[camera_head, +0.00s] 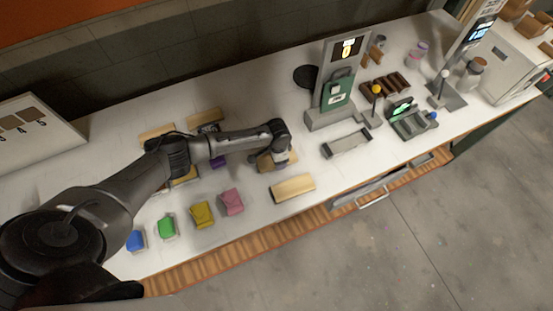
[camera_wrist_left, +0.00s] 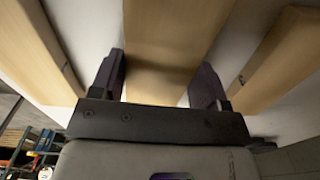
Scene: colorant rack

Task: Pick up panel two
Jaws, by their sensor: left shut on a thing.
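Another wooden panel (camera_head: 292,187) lies nearer the front edge. In the wrist view, one panel (camera_wrist_left: 40,55) lies to the left and another (camera_wrist_left: 283,62) to the right, both apart from the fingers. No panel number is readable. My right gripper is not in view.
Blue (camera_head: 136,240), green (camera_head: 166,227), yellow (camera_head: 202,214) and pink (camera_head: 231,201) blocks line the front of the bench. A grey tray (camera_head: 346,145) and a stand with a green panel (camera_head: 338,90) are to the right. More wooden pieces (camera_head: 157,132) lie behind my arm.

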